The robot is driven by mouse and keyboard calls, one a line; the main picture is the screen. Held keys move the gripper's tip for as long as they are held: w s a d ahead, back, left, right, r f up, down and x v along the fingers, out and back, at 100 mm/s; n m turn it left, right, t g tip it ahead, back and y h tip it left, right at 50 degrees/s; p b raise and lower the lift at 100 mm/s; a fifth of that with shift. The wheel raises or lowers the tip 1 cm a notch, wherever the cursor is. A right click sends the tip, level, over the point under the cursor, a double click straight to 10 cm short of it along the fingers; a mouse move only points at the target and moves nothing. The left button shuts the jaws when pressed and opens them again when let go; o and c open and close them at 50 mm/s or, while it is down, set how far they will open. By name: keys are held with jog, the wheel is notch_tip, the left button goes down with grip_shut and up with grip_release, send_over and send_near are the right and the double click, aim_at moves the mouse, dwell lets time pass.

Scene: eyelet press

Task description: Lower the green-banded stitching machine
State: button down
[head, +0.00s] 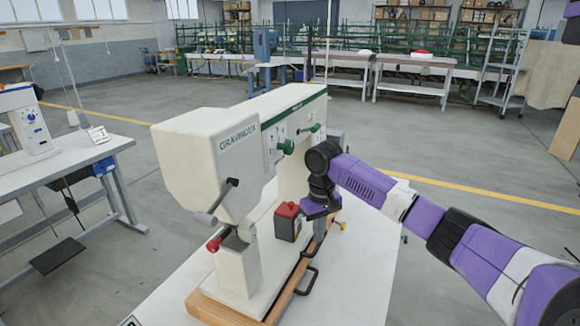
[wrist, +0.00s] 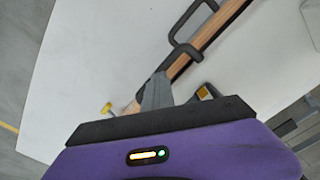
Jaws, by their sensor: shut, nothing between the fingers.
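The cream stitching machine (head: 232,160) with a green band (head: 290,108) along its arm stands on a wooden-edged base on the white table in the head view. My gripper (head: 318,243) points down beside the machine's right side, near the base edge. It is shut and empty. In the wrist view, my gripper (wrist: 157,90) hangs over the wooden base edge (wrist: 205,38), with a black handle (wrist: 186,30) beyond it. Contact cannot be told.
A dark box with a red top (head: 288,222) stands left of my gripper. A yellow knob (head: 343,226) sits to its right; a black handle (head: 309,281) is nearer. The white table (head: 352,285) is bare at right. Another machine table (head: 75,150) stands left.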

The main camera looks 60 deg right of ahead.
jog(key=shift+f, duration=0.4)
jog(key=shift+w, duration=0.1)
notch_tip(320, 180, up, 3)
jog(key=p, duration=0.3)
jog(key=shift+r, duration=0.1)
notch_tip(320, 180, up, 2)
jog(key=shift+d+p, duration=0.1)
jog(key=shift+p, duration=1)
jog(key=shift+r+p, duration=0.65)
jog(key=shift+p, duration=0.1)
jog(key=shift+f, duration=0.15)
notch_tip(320, 180, up, 8)
jog(key=shift+b, duration=0.4)
jog(key=shift+f, duration=0.1)
